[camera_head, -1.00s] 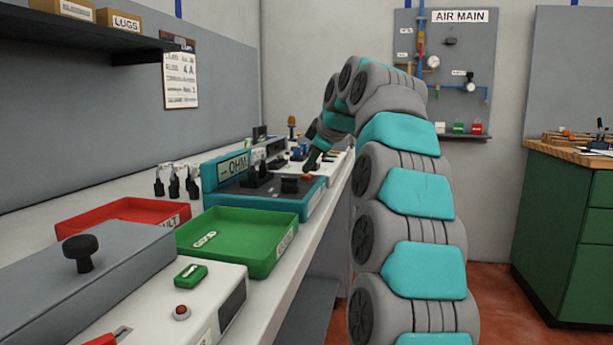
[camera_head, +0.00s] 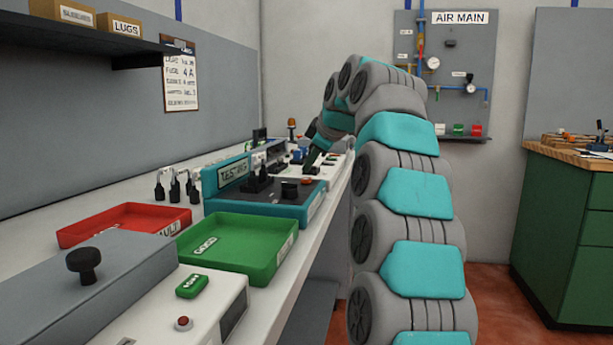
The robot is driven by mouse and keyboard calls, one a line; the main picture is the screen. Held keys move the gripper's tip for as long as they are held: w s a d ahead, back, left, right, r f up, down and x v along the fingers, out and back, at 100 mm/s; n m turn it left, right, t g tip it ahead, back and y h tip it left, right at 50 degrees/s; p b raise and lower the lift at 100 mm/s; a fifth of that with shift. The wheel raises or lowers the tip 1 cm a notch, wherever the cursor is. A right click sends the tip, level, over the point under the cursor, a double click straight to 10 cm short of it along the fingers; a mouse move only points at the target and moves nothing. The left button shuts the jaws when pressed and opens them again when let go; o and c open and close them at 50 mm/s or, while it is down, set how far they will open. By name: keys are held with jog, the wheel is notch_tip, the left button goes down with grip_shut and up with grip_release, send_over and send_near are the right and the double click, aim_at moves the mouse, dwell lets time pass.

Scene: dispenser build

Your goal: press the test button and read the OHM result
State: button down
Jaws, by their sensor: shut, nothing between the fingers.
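The teal tester (camera_head: 262,205) stands on the bench left of my arm. Its display (camera_head: 233,172) reads "TESTING"; no ohm value shows on it. A dark clamp fixture and a black knob (camera_head: 289,189) are on its top. A small reddish spot, apparently the test button (camera_head: 307,182), lies right of the knob. My gripper (camera_head: 309,168) is shut and empty, pointing down just above and behind that spot. It looks apart from the button, but the gap is hard to judge at this size.
A green GOOD tray (camera_head: 238,262) and a red FAULT tray (camera_head: 88,233) lie nearer on the bench. Several black-bodied parts (camera_head: 175,187) stand left of the tester. A grey-white unit with a red button (camera_head: 183,323) fills the near corner. A shelf (camera_head: 90,47) overhangs the left.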

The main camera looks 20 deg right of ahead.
aim_at(310, 179)
jog(key=shift+r+p, duration=1.9)
jog(key=shift+r, duration=0.7)
jog(key=shift+f, duration=0.1)
